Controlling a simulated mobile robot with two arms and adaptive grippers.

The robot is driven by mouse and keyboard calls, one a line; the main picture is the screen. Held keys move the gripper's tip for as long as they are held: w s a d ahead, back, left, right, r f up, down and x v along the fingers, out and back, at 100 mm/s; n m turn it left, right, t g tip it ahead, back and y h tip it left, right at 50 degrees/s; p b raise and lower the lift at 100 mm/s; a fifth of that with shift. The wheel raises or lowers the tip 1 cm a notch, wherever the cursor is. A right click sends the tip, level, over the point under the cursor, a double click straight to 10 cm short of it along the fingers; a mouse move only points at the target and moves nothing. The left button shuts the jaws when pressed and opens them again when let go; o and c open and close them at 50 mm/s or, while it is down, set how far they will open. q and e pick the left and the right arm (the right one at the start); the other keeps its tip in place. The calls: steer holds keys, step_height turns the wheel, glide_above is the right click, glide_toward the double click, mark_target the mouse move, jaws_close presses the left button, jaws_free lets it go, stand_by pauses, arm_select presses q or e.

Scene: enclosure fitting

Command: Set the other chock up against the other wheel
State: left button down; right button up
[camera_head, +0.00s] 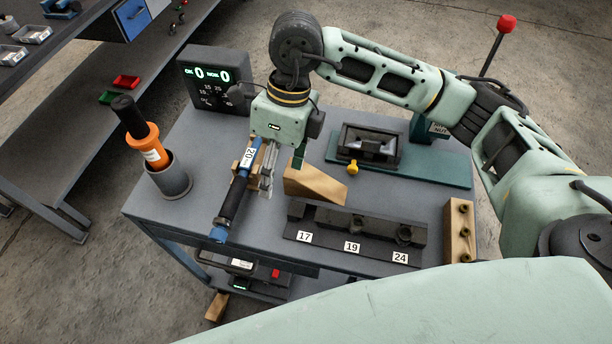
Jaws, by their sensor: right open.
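A wooden wedge chock (315,186) lies on the grey tabletop, its tall end to the left and its slope falling to the right. A narrow dark green strip rises at its tall end. A second wooden block (216,307), possibly the other chock, is on the floor below the table's front left. I cannot make out a wheel beside it. My right gripper (266,178) points down, open, just left of the tabletop chock and close beside the blue and black wrench labelled 20 (231,205). Contact with either cannot be told. My left gripper is not in view.
An orange-handled tool (148,145) stands in a grey cup (172,182) at left. A counter box (212,80) is behind. A black rack (352,232) labelled 17, 19, 24 is in front; a holed wooden block (459,231) is right. A green mat (440,171) carries a black fixture (370,146).

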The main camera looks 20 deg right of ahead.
mark_target(300, 172)
steer(key=w+d, duration=0.1)
steer(key=w+d+h, duration=0.1)
steer(key=d, duration=0.1)
steer(key=w+d+t+h, duration=0.1)
steer(key=shift+d+f+n, duration=0.1)
steer(key=shift+d+n, duration=0.1)
steer(key=shift+n, duration=0.2)
steer(key=shift+w+d+f+h, duration=0.1)
steer(key=shift+d+f+h, duration=0.1)
steer(key=shift+d+h, duration=0.1)
steer(key=f+p, duration=0.1)
steer(key=f, duration=0.1)
steer(key=f+p, duration=0.1)
steer(key=f, duration=0.1)
steer(key=f+p, duration=0.1)
steer(key=f, duration=0.1)
steer(key=shift+d+f, duration=0.15)
steer(key=shift+d, duration=0.15)
steer(key=shift+f, duration=0.5)
steer(key=c, duration=1.6)
steer(key=shift+o, duration=0.2)
steer(key=shift+r, duration=0.1)
